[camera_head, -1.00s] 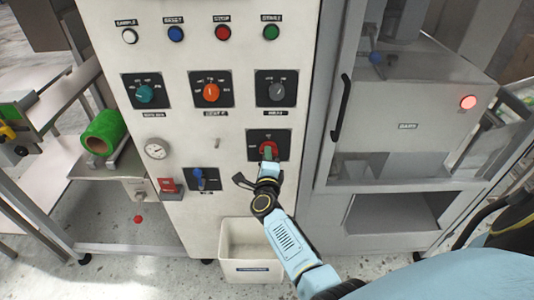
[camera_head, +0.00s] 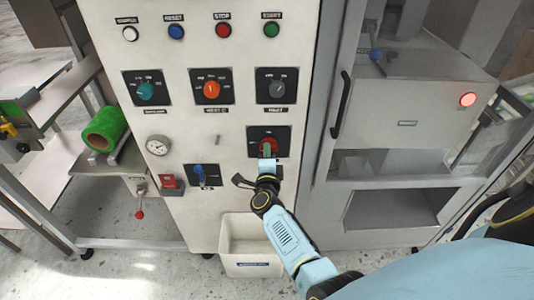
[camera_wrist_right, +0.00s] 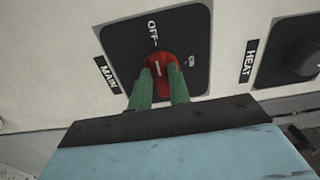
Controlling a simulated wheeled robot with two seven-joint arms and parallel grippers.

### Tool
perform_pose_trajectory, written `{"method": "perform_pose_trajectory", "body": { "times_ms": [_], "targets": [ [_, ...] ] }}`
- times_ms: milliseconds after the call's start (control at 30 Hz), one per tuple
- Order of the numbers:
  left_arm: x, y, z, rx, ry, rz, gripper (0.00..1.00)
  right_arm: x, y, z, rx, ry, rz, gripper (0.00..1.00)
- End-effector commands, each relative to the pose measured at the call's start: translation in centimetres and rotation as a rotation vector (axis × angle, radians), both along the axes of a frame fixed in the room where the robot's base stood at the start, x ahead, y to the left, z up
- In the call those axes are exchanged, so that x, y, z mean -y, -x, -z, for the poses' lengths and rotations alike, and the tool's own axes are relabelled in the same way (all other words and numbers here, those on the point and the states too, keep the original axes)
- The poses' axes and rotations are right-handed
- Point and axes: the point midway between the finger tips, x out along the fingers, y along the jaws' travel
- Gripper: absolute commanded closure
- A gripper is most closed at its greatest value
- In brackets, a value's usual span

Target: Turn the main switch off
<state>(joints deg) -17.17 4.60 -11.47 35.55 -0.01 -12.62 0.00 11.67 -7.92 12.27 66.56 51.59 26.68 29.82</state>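The main switch (camera_wrist_right: 158,72) is a red rotary knob on a black plate on the white control panel. It also shows in the head view (camera_head: 269,143), low on the panel's right side. The plate reads OFF and ON, with a MAIN label beside it. The white mark on the knob points toward OFF. My right gripper (camera_wrist_right: 160,85) has its two green fingers on either side of the knob, closed on it. In the head view the right gripper (camera_head: 267,151) partly covers the knob. My left gripper is not in view.
A blue-handled switch (camera_head: 200,178) sits lower left. A white bin (camera_head: 250,265) stands below. A grey cabinet with a black handle (camera_head: 341,105) is close on the right.

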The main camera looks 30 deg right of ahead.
Motion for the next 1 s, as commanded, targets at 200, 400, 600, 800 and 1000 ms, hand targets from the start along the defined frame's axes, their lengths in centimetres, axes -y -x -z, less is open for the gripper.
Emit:
{"method": "perform_pose_trajectory", "body": {
  "times_ms": [200,400,600,800,1000],
  "targets": [
    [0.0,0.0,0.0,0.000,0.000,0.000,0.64,0.0,0.0,0.0,0.000,-0.001,0.000,0.62],
    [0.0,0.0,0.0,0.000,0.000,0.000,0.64,0.0,0.0,0.0,0.001,-0.002,0.000,0.62],
    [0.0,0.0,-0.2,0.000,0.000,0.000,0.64,-1.0,1.6,0.0,0.001,-0.003,-0.001,0.62],
    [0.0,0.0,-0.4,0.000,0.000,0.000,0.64,-3.3,5.4,0.1,-0.001,-0.004,0.000,0.62],
    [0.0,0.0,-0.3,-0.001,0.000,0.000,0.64,-5.5,9.0,0.1,-0.002,-0.002,0.000,0.62]
  ]
}}
